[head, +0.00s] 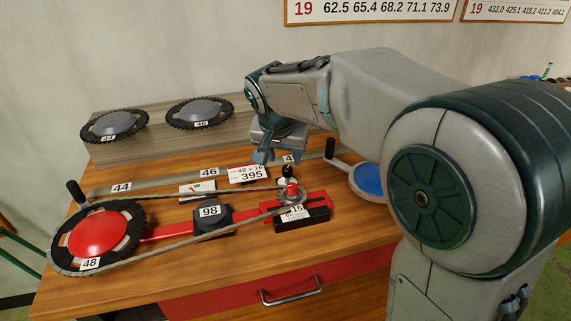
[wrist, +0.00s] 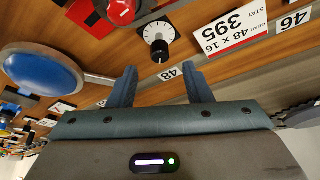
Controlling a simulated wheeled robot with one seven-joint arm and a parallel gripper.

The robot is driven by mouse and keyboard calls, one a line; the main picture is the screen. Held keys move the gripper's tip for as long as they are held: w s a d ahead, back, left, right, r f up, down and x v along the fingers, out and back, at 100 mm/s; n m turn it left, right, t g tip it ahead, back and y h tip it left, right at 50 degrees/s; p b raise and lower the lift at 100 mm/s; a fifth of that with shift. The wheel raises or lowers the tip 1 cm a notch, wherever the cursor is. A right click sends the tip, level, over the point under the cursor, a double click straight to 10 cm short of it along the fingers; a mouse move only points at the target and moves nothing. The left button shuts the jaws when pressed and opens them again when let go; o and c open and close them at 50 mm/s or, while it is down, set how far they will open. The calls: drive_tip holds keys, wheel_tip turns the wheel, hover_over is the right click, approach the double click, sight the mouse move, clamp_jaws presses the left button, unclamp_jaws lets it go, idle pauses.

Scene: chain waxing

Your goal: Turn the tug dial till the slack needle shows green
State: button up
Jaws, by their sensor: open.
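The tug dial is a white round face with dark marks and a black knob; it shows best in the wrist view (wrist: 157,32). In the head view the dial (head: 284,180) is small, just behind a red knob (head: 292,190). My gripper (head: 266,157) hangs above the bench, behind and left of the dial. In the wrist view my gripper (wrist: 160,76) is open and empty, its two fingers apart, with the dial beyond the fingertips, not touched. The slack gauge (head: 197,188) is a small white plate with green on it; its needle is too small to read.
A chain loop runs from the red chainwheel (head: 95,235) to the small sprocket by the red knob. A black block marked 98 (head: 211,218) stands between. A blue disc with a crank (head: 367,180) is right of the dial. A card (head: 248,174) reads 395.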

drive_tip(key=v, duration=0.8)
drive_tip(key=shift+s, duration=0.1)
drive_tip(key=s+d+f+n+p, duration=0.1)
drive_tip(key=s+d+f, duration=0.2)
drive_tip(key=s+d, duration=0.2)
drive_tip(key=s+d+f+n+g+p, duration=0.1)
drive_tip(key=s+d+f, duration=0.2)
drive_tip(key=s+d, duration=0.2)
drive_tip(key=s+d+f+y+p, duration=0.1)
drive_tip(key=s+d+f, duration=0.2)
drive_tip(key=s+d, duration=0.3)
drive_tip(key=s, duration=0.3)
drive_tip(key=shift+f+n+p, duration=0.35)
drive_tip(key=shift+n+p, duration=0.05)
drive_tip(key=shift+d+r, duration=0.1)
idle(0.4)
